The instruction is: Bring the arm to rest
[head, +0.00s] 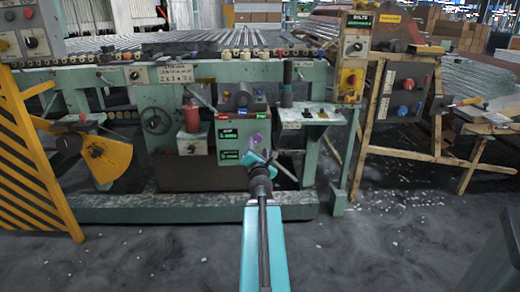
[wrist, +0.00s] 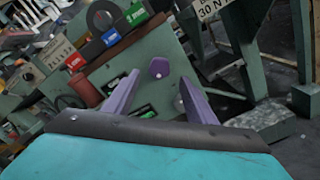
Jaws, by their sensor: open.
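My arm reaches forward over the floor from the bottom of the head view. My gripper (head: 257,152) is in front of the green machine cabinet (head: 172,172). In the wrist view its two purple fingers stand wide apart, and my gripper (wrist: 160,84) is open with nothing between the fingers. A small purple knob-like piece (wrist: 159,67) shows on the green panel beyond the fingertips. The gap between the fingers and the panel is hard to judge.
The long green machine (head: 230,72) with glass tubing on top spans the back. A yellow striped barrier (head: 35,160) stands at left and a wooden stand (head: 420,158) at right. The dark floor (head: 370,245) is open in front, with small white bits on it.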

